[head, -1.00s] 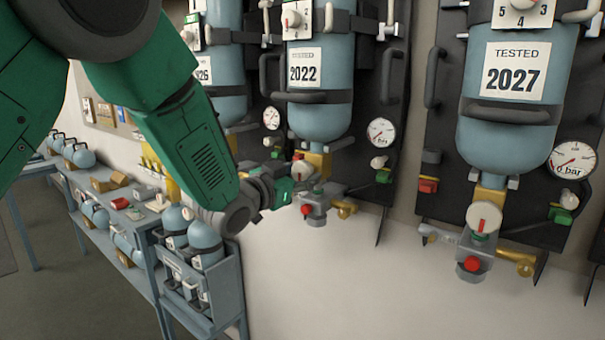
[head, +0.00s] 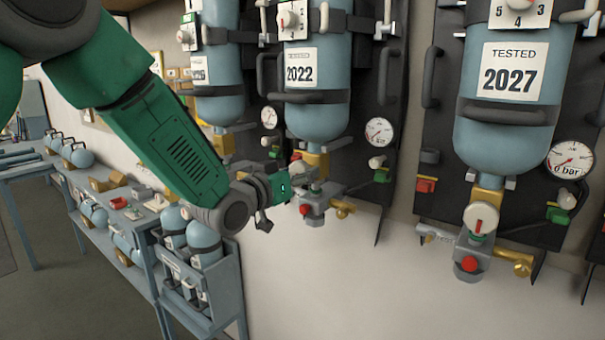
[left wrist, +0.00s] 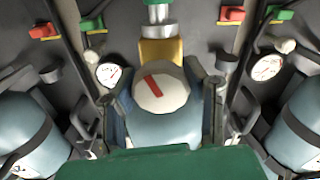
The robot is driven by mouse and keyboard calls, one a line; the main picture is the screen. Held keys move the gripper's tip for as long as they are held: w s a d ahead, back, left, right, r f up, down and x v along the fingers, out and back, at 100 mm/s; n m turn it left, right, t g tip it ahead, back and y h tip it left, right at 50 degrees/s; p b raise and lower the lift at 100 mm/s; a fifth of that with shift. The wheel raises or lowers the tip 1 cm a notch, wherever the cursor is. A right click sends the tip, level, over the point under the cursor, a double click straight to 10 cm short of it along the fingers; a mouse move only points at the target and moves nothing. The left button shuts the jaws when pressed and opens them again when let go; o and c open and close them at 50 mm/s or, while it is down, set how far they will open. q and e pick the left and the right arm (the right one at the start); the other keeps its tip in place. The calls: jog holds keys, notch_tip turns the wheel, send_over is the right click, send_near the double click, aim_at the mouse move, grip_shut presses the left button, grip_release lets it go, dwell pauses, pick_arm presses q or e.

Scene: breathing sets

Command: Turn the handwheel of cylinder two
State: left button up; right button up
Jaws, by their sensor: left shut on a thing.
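A blue cylinder marked 2022 (head: 318,112) hangs on the wall in the middle of the head view. My left gripper (head: 298,184) is at the valve below it. In the left wrist view, the white round handwheel (left wrist: 160,88) with a red mark sits between the two fingers of my left gripper (left wrist: 162,98). The gripper is shut on this handwheel. In the head view the gripper hides much of the handwheel. The red knob (head: 305,209) of this valve shows just below. My right gripper is not in view.
A cylinder marked 2027 (head: 507,125), with its own white handwheel (head: 481,218) and gauge (head: 571,161), hangs to the right. Another cylinder (head: 220,95) hangs left. A rack with small cylinders (head: 222,292) and a bench (head: 95,218) stand lower left. The wall below the valves is clear.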

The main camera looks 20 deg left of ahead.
pick_arm(q)
jog(key=n, duration=0.3)
jog(key=shift+a+r+n, duration=0.15)
jog(key=shift+r+n, duration=0.05)
jog(key=shift+n, duration=0.2)
jog(key=shift+f+n+b, duration=0.1)
jog(key=shift+n+b, duration=0.4)
jog(key=shift+n, duration=1.3)
jog(key=o, duration=1.2)
jog(key=shift+s, duration=0.2)
jog(key=v, duration=1.2)
